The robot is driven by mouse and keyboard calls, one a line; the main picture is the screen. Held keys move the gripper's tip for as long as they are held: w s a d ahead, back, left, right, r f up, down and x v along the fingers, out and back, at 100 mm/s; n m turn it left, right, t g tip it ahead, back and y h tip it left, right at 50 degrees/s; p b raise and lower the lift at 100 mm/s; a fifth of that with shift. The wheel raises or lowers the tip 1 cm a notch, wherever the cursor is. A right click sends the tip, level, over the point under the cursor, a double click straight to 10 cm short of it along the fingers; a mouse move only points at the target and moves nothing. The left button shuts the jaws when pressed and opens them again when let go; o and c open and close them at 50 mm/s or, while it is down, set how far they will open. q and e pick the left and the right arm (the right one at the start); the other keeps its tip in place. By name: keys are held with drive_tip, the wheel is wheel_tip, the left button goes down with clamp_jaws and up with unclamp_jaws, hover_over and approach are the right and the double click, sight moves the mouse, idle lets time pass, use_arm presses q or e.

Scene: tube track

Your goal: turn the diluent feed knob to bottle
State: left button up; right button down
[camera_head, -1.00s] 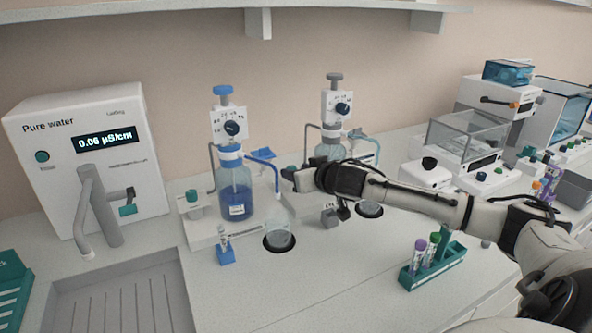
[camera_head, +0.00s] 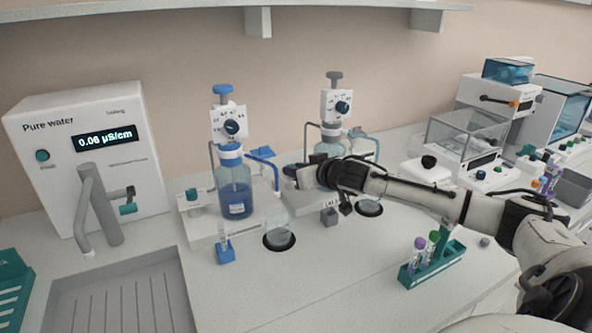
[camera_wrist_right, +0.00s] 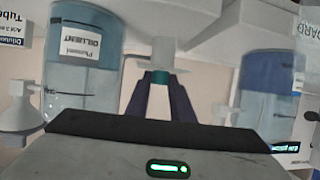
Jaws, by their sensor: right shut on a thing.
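The diluent feed knob is a small teal knob (camera_wrist_right: 161,77) on a white stem, seen in the right wrist view between the dark fingertips. My right gripper (camera_wrist_right: 160,84) is shut on it. In the head view my right gripper (camera_head: 291,171) reaches in from the right to the left side of the right-hand dispenser and hides the knob. The diluent bottle (camera_head: 328,150) stands just behind the gripper, partly covered by it. Its label shows upside down on the bottle in the wrist view (camera_wrist_right: 82,50). The knob's exact pointing cannot be read. My left gripper is not in view.
A similar dispenser with a blue-filled bottle (camera_head: 235,198) and its own teal knob (camera_head: 192,195) stands to the left. Beakers (camera_head: 278,235) sit in front. A teal tube rack (camera_head: 432,265) stands below my right forearm. A pure water unit (camera_head: 88,155) is at far left.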

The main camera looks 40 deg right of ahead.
drive_tip(key=shift+s+d+f+n+y, duration=0.1)
drive_tip(key=shift+f+n+y, duration=0.05)
drive_tip(key=shift+n+y, duration=1.05)
drive_tip(key=c, duration=1.5)
unclamp_jaws()
drive_tip(key=shift+c, duration=0.2)
drive_tip(key=shift+d, duration=0.1)
drive_tip(key=shift+r+t, duration=0.2)
drive_tip(key=shift+t, duration=0.1)
